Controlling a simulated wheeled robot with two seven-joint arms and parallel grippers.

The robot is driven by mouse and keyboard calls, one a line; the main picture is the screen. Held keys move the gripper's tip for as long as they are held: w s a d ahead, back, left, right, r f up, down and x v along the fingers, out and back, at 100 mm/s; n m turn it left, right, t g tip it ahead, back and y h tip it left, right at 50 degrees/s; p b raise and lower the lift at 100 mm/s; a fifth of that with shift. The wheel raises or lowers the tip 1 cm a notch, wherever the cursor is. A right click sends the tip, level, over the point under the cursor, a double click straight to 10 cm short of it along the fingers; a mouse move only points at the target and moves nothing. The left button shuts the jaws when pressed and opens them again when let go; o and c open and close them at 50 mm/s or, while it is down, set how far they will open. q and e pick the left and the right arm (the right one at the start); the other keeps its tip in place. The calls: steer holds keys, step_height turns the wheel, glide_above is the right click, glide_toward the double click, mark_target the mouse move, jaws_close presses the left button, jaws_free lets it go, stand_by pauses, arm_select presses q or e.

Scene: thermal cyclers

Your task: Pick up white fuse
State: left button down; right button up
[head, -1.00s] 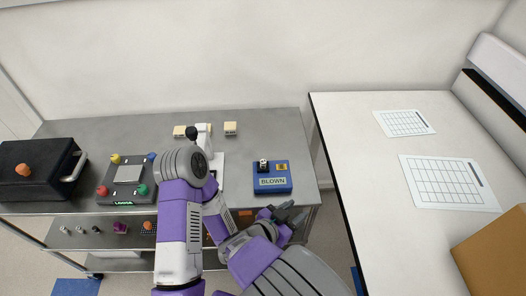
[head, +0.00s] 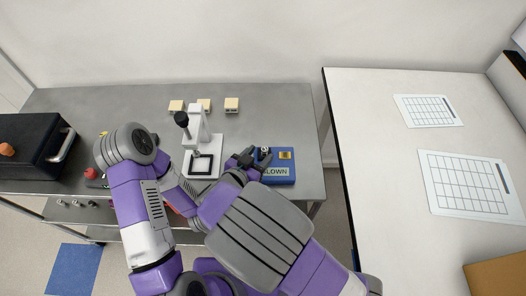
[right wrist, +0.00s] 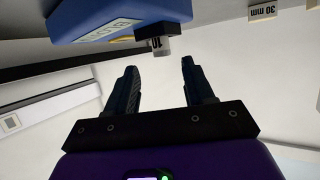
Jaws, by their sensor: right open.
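The blue box marked BLOWN (head: 277,172) stands at the right end of the steel bench. A small white fuse-like piece with dark parts (head: 265,152) stands at its left end, beside a yellow patch. In the right wrist view this piece (right wrist: 160,45) shows a "10" label at the edge of the blue box (right wrist: 100,22). My right gripper (head: 243,158) is at the left side of the box. In the wrist view its open fingers (right wrist: 158,67) have the piece just beyond and between their tips, apparently with nothing held. My left gripper is not visible.
A white press-like stand (head: 201,143) is left of my right gripper. Several small beige blocks (head: 231,104) lie behind it. A black case (head: 30,148) is at the far left. A white table with grid sheets (head: 466,183) is at the right.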

mark_target(265, 149)
steer(key=shift+w+d+f+b, duration=0.25)
steer(key=shift+w+f, duration=0.2)
steer(key=shift+w, duration=0.15)
steer(key=shift+w+d+f+b, duration=0.15)
steer(key=shift+w+f+b, duration=0.1)
steer(key=shift+w+f, duration=0.25)
steer(key=shift+w+d, duration=0.25)
steer(key=shift+w, duration=0.2)
jaws_close()
